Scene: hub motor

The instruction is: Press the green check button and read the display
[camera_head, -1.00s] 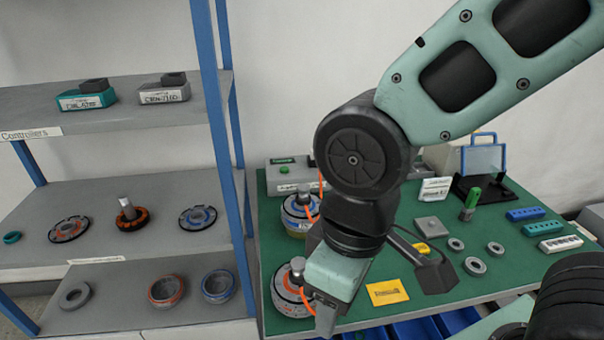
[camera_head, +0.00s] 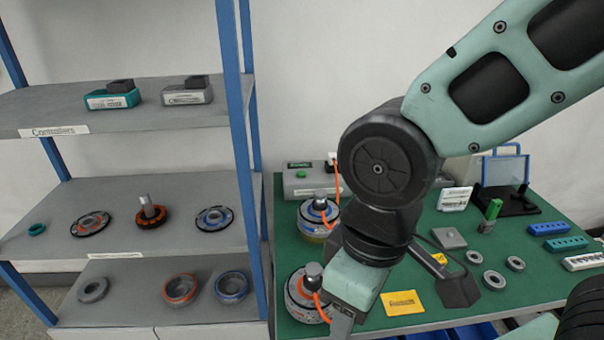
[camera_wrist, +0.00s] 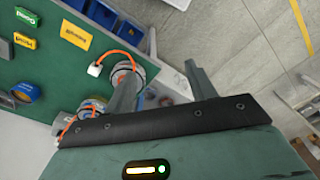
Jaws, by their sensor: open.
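The grey check box (camera_head: 322,181) stands at the back left of the green table. A small green button (camera_head: 301,174) is on its front, below a small dark display with green marks (camera_head: 299,165); the marks are too small to read. An orange cable with a white plug runs from the box to a hub motor (camera_head: 318,216). My gripper (camera_wrist: 158,67) is open in the wrist view, its two fingers apart with nothing between them. In the head view it hangs at the front left of the table, beside the front hub motor (camera_head: 303,300), well away from the button.
A blue-posted shelf (camera_head: 150,185) with controllers and motor parts stands left of the table. A yellow card (camera_head: 402,303), metal rings (camera_head: 494,280), a green-topped part (camera_head: 492,212) and blue, teal and white blocks (camera_head: 560,243) lie on the table. My arm covers its middle.

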